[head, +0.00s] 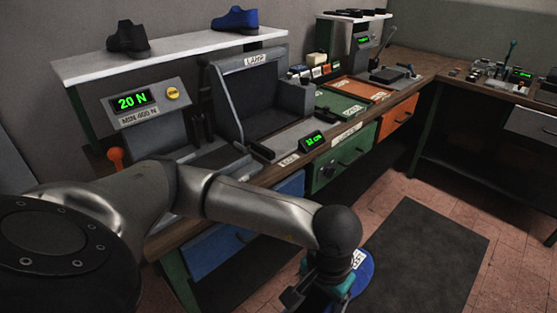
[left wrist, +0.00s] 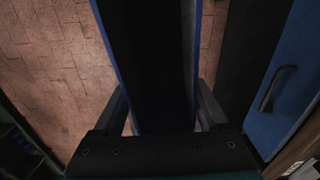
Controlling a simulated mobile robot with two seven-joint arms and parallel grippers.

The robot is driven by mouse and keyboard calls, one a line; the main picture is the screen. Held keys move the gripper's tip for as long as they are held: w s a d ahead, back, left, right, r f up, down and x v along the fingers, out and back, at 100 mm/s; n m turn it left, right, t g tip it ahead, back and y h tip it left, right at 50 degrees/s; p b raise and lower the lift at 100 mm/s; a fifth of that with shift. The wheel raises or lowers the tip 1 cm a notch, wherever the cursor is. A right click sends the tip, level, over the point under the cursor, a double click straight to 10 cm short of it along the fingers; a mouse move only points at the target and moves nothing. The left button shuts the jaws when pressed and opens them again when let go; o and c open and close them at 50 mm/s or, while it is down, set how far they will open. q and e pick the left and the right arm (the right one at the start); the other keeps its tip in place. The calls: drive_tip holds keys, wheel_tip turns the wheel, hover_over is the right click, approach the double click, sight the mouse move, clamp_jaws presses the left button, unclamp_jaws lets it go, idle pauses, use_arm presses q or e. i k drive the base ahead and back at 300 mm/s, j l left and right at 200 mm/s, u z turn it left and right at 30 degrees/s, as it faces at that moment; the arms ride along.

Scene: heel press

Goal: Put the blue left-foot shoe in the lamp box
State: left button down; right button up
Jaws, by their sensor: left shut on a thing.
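My left gripper (head: 338,290) hangs in front of the bench, over the floor at the lower middle of the head view. It is shut on a blue shoe (head: 362,275), mostly hidden behind the gripper and wrist; a small white label shows on it. In the left wrist view the shoe's dark sole with blue edges (left wrist: 150,60) lies between the two fingers (left wrist: 163,112). The lamp box (head: 262,92), a grey open-fronted box marked LAMP, stands on the bench, up and left of the gripper. Its dark inside looks empty. My right gripper is not in view.
A black shoe (head: 128,38) and another blue shoe (head: 236,20) stand on the white shelf (head: 180,55). A display (head: 133,102) reads 20 N. An orange-knobbed lever (head: 116,157) stands left. Blue, green and orange drawers front the bench. A dark mat (head: 425,255) lies on the floor.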

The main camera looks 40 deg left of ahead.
sight(269, 124)
drive_tip(key=i+u, duration=0.3)
drive_tip(key=i+l+u, duration=0.3)
drive_tip(key=i, duration=0.15)
drive_tip(key=i+l+u, duration=0.6)
drive_tip(key=u, duration=0.2)
drive_tip(key=i+l+u, duration=0.55)
drive_tip(key=l+u, duration=0.4)
drive_tip(key=i+l+u, duration=0.1)
drive_tip(key=l+u, duration=0.25)
drive_tip(key=l, duration=0.4)
drive_tip(key=l+u, duration=0.35)
drive_tip(key=l, duration=0.35)
